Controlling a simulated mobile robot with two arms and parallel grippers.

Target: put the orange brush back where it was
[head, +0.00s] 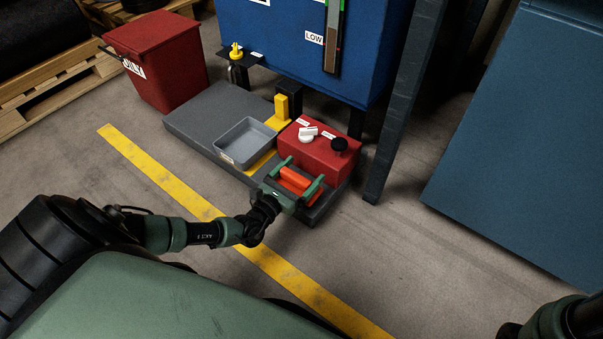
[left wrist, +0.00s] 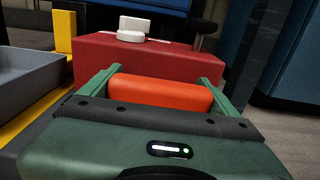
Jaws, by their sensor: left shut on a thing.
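The orange brush (head: 297,180) is between the fingers of my left gripper (head: 302,175), in front of a red box. My left gripper is shut on it. In the left wrist view the brush (left wrist: 161,92) shows as an orange rounded block spanning between the two green fingers of the gripper (left wrist: 160,88). The brush's underside is hidden, and I cannot tell whether it touches the surface below. Only part of my right arm shows at the lower right of the head view; its gripper is not visible.
The red box (head: 317,152) has a white knob and a black knob on top. A grey tray (head: 262,128) and a yellow block (head: 282,107) stand left of it on a grey platform (head: 190,122). A dark post (head: 386,150) rises at right. Floor is clear in front.

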